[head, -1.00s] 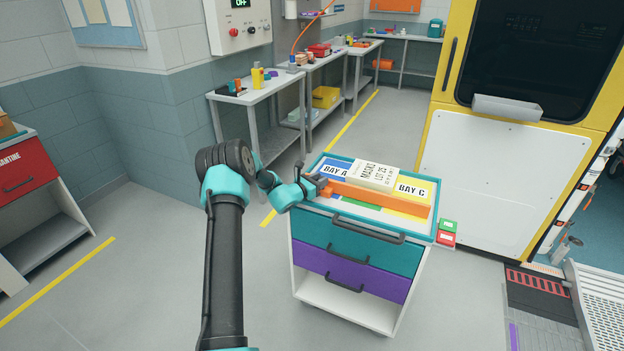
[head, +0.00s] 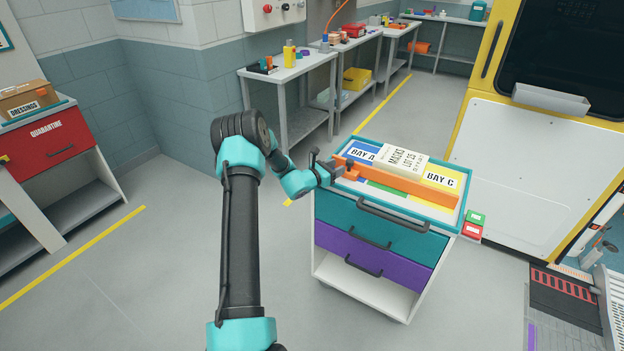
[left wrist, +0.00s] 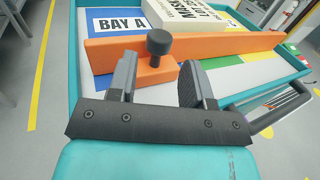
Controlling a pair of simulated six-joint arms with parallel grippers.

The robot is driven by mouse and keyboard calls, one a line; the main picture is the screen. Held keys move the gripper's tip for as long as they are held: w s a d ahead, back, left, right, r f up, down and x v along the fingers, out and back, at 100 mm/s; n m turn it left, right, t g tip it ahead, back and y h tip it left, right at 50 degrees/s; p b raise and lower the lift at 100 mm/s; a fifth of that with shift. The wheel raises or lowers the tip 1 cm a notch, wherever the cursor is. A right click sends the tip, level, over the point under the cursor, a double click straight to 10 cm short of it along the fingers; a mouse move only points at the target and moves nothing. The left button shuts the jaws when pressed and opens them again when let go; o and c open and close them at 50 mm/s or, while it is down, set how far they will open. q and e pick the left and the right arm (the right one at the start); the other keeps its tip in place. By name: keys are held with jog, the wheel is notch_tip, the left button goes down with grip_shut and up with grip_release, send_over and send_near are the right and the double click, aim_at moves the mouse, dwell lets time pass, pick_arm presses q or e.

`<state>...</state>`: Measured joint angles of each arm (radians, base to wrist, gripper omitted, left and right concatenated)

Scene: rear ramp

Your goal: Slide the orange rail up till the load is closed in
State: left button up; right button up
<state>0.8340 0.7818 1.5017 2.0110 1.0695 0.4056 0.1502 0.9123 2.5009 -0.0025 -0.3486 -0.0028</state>
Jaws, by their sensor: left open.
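The orange rail (head: 400,187) lies across the tray top of the teal cart, in front of the white masks box (head: 403,163). In the left wrist view, the rail (left wrist: 220,45) has an orange block with a dark knob (left wrist: 159,42) near its left end. The masks box (left wrist: 190,14) is just beyond the rail; I cannot tell whether they touch. My left gripper (head: 331,170) is at the rail's left end. Its fingers are open, one on each side of the block in the left wrist view (left wrist: 158,82), with gaps visible. My right gripper is out of view.
The cart tray (head: 452,224) has a raised teal rim and coloured bays, including BAY A (head: 362,152) and BAY C (head: 441,178). Black drawer handles (head: 380,211) project in front. Red and green boxes (head: 473,224) sit at its right side. Workbenches (head: 290,72) stand behind.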

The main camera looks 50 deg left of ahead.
pick_arm(q)
jog(key=s+a, duration=0.1)
jog(key=s, duration=1)
jog(key=shift+s, duration=0.4)
jog(key=s+d+f+m+g+h, duration=0.1)
jog(key=d+f+m+g+h, duration=0.3)
jog(key=d, duration=0.5)
jog(key=s+d+f+m+g+h, duration=0.1)
jog(key=d+f+m+g+h, duration=0.15)
jog(key=d+f, duration=0.45)
jog(key=s+d+f+m+g+y, duration=0.2)
jog(key=s+d+f+m+g, duration=0.35)
jog(key=s+d+m, duration=0.3)
jog(key=s+d+f+m+g+y, duration=0.1)
jog(key=s+d+f+m+g, duration=0.3)
jog(key=s+d+m+g, duration=0.5)
jog(key=w+d+m+t+y, duration=0.1)
jog(key=w+d+m+t, duration=0.2)
jog(key=d+m, duration=0.4)
jog(key=shift+d+m+t, duration=0.25)
jog(key=shift+m+t, duration=0.15)
jog(key=shift+m, duration=0.7)
